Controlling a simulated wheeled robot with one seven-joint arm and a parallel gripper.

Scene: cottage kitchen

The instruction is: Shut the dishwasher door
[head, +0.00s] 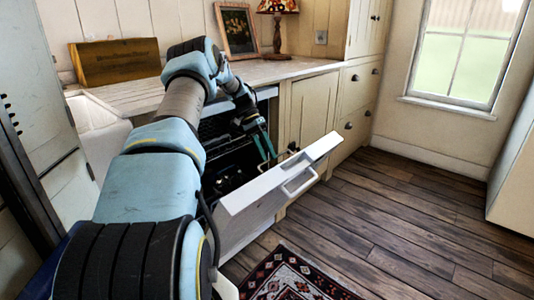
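The dishwasher door (258,201) is a white panel with a bar handle (300,182). It is partly open, tilted outward from the counter front. Behind it, the dark dishwasher interior (226,150) shows, with racks partly hidden by my arm. My gripper (268,159) has two teal fingers pointing down, with a gap between them, and nothing shows between them. It appears to be over the opening, on the inner side of the door near its top edge. I cannot tell whether it touches the door.
The wooden counter (290,69) above holds a wooden box (115,62), a framed picture (237,30) and a lamp (277,20). Cream cabinets (313,107) stand right of the dishwasher. A patterned rug (290,279) lies below the door. The wood floor (410,215) at right is clear.

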